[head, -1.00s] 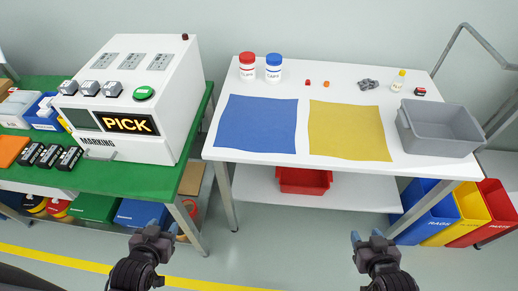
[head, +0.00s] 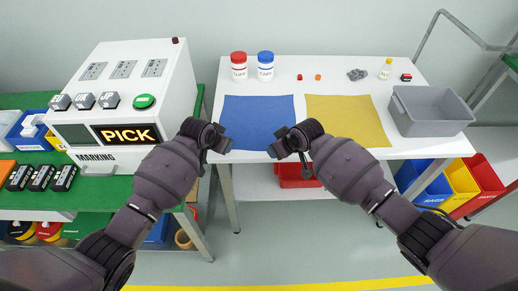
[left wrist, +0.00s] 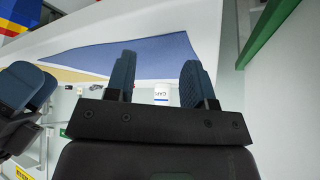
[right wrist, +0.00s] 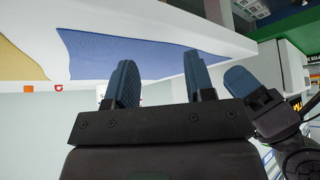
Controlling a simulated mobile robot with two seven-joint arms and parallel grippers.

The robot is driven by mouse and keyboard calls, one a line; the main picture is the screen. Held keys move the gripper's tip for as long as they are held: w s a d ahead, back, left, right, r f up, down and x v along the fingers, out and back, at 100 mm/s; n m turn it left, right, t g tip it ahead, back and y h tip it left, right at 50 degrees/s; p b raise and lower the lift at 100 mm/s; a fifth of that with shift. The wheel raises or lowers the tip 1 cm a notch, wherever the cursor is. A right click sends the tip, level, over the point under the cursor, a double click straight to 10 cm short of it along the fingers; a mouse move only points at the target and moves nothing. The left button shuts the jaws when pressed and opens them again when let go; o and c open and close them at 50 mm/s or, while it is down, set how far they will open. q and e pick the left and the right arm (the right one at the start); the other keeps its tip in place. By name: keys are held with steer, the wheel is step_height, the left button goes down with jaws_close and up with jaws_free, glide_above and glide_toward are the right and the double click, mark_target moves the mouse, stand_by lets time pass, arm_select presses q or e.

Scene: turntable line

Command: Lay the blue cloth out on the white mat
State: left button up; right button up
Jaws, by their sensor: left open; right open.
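The blue cloth (head: 257,118) lies flat on the white table in the head view, at the left part of the top. I cannot make out a white mat separate from the white tabletop. My left gripper (head: 222,145) is open and empty at the cloth's front left corner. My right gripper (head: 279,149) is open and empty near its front right part, hiding a bit of that edge. The cloth also shows beyond the open fingers in the left wrist view (left wrist: 160,52) and the right wrist view (right wrist: 120,55). Neither gripper visibly touches it.
A yellow cloth (head: 345,118) lies right of the blue one. Red-lidded (head: 239,66) and blue-lidded (head: 265,66) jars stand behind. A grey bin (head: 432,112) is at the right end. The marking machine (head: 130,90) stands on the green bench at left.

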arm_select(q)
steer(key=shift+w+d+r+m+g+y, duration=0.25)
steer(key=shift+w+r+g, duration=0.15)
steer(key=shift+w+g, duration=0.25)
steer(key=shift+w+d+r+m+g+y, duration=0.15)
steer(key=shift+w+d+r+m+g, duration=0.15)
steer(key=shift+w+g, duration=0.3)
arm_select(e)
steer(key=w+g+h, duration=0.1)
steer(key=w+d+r+n+g, duration=0.1)
steer(key=shift+w+d+h, duration=0.1)
steer(key=shift+w+h, duration=0.3)
arm_select(q)
step_height(320, 180, up, 4)
steer(key=w+g+y, duration=0.1)
steer(key=g+y, duration=0.1)
steer(key=g, duration=0.1)
arm_select(e)
steer(key=w+d+r+g+h, duration=0.3)
steer(key=d+r, duration=0.1)
arm_select(q)
steer(key=shift+m, duration=0.55)
steer(key=shift+w+a+f, duration=0.1)
steer(key=shift+a+f, duration=0.05)
steer(key=shift+f, duration=1.8)
steer(key=shift+w+a+f, duration=0.1)
steer(key=shift+f, duration=1.8)
arm_select(e)
steer(key=shift+a+f, duration=0.1)
steer(key=shift+f, duration=3.65)
